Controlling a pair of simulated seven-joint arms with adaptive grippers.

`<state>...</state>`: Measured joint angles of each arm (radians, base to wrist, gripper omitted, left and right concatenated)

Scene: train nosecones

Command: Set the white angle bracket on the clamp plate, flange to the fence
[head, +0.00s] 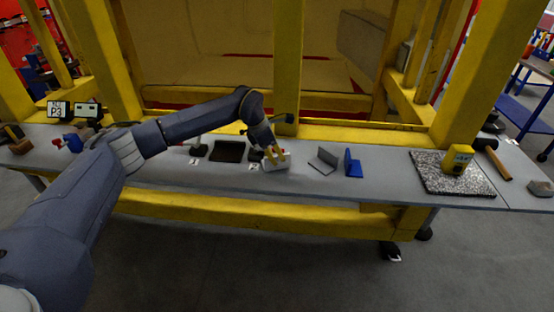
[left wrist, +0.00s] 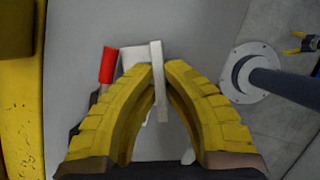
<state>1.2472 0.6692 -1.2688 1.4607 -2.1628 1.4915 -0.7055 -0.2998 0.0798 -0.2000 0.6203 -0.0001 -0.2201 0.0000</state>
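My left gripper (head: 275,157) is low over the middle of the bench. In the left wrist view its yellow fingers (left wrist: 161,70) close on both sides of a thin pale upright piece, the white angle bracket (left wrist: 158,95). A pale flat part shows just left of it, beside a red handle (left wrist: 108,65); I cannot tell bracket from clamp plate there. In the head view a pale block, seemingly the clamp plate (head: 277,168), is under the fingertips and partly hidden. Whether the bracket touches the plate or fence is unclear.
A grey angle piece (head: 323,160) and a blue angle piece (head: 353,163) stand right of the gripper. Further right are a speckled mat (head: 435,178) with a yellow block (head: 457,159), and a hammer (head: 498,163). A dark tray (head: 227,151) lies left. Yellow posts rise behind the bench.

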